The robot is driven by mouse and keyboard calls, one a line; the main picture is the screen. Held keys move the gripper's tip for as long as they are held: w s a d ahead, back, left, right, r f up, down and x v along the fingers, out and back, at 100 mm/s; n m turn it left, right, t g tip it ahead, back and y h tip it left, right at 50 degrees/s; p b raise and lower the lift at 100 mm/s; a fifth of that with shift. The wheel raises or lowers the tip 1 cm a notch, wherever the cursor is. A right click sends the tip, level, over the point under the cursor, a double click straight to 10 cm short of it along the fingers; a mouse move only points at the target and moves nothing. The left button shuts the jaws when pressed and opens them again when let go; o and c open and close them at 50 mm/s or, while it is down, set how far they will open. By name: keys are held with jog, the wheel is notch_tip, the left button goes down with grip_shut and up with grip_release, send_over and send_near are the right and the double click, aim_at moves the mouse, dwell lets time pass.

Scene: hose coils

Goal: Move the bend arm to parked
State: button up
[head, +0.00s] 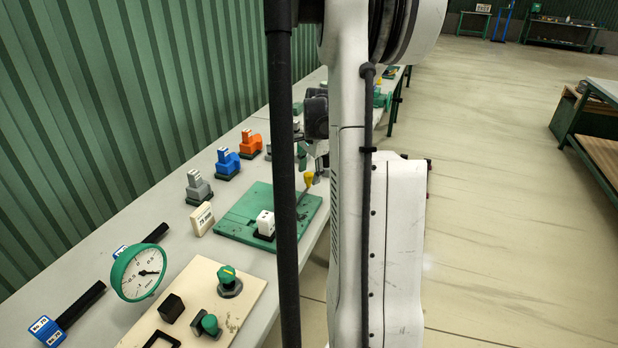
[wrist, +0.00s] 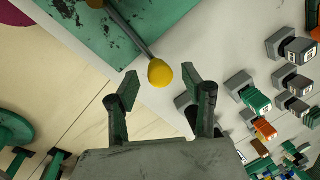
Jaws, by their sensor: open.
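The bend arm is a thin dark rod (wrist: 132,31) with a yellow knob (wrist: 160,73) at its end. It reaches from the green plate (head: 243,206) on the bench, and its knob (head: 308,180) also shows in the head view near the plate's right side. My gripper (wrist: 160,88) is open, with one finger to each side of the knob in the wrist view. The knob appears between or just past the fingertips, and I cannot tell the depth or any touch. In the head view my arm hides much of the gripper. No parked mark can be made out.
A white block (head: 265,223) sits on the green plate. Grey, blue and orange fittings (head: 228,163) and a cream sign (head: 200,219) stand behind it. A gauge (head: 138,272) and a cream panel with green knobs (head: 243,308) are nearer. Open floor (head: 500,200) lies to the right.

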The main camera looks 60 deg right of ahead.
jog(key=shift+w+f, duration=0.15)
jog(key=shift+f, duration=0.85)
grip_shut()
jog(key=shift+d, duration=0.1)
